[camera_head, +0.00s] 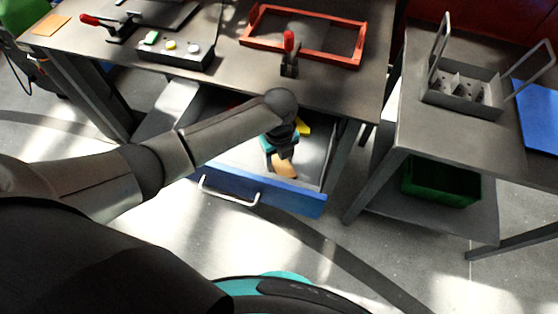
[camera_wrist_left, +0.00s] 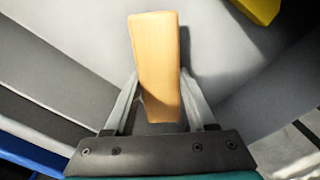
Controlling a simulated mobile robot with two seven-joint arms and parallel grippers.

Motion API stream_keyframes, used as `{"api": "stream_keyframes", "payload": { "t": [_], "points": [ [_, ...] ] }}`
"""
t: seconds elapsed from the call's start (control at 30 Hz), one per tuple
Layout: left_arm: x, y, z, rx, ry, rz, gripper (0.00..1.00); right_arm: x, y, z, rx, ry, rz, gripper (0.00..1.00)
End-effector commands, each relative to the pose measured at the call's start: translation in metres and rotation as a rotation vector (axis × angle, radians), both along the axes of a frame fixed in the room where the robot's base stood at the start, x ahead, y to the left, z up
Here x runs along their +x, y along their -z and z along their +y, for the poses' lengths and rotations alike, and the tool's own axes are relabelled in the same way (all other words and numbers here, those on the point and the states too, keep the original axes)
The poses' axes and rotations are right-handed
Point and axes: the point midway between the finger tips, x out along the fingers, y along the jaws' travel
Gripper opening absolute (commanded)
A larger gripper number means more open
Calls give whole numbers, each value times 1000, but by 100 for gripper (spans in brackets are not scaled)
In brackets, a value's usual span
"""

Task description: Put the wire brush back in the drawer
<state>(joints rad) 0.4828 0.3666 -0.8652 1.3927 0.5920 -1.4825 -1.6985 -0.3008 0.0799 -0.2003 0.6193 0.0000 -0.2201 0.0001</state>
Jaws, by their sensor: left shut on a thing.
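My left gripper (camera_head: 282,156) reaches down into the open drawer (camera_head: 262,189), which has a blue front and a pale handle. It is shut on a tan wooden piece, the visible part of the wire brush (camera_head: 284,168). In the left wrist view the brush (camera_wrist_left: 156,60) stands out between the two fingers of the gripper (camera_wrist_left: 162,108), over the grey drawer floor. No bristles show. I cannot tell whether the brush touches the drawer floor. My right gripper is not in view.
A yellow thing (camera_head: 303,127) lies in the drawer beside the gripper. On the bench above are a red tray frame (camera_head: 350,62), a red-handled clamp (camera_head: 289,66) and a button box (camera_head: 177,52). A side table (camera_head: 424,128) with a grey caddy (camera_head: 462,97) stands right.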

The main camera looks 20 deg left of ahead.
Motion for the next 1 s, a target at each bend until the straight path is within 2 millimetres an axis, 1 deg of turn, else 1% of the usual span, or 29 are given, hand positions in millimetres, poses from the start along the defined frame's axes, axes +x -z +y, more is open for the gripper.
{"api": "stream_keyframes", "payload": {
  "t": [0.17,0.33,0.37,0.6,0.87,0.93,1.0],
  "points": [
    [0,-1,0,0,0,-1,11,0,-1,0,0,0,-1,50],
    [0,3,0,-1,0,-1,11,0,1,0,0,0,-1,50],
    [0,3,0,-1,0,-1,59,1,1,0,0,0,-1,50],
    [0,2,0,0,0,0,86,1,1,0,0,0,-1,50],
    [0,1,0,-1,-1,-1,86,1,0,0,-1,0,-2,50],
    [0,-4,0,-1,-1,-2,86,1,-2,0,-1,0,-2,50],
    [1,-13,0,-1,-1,-4,86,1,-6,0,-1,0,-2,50]
  ]
}}
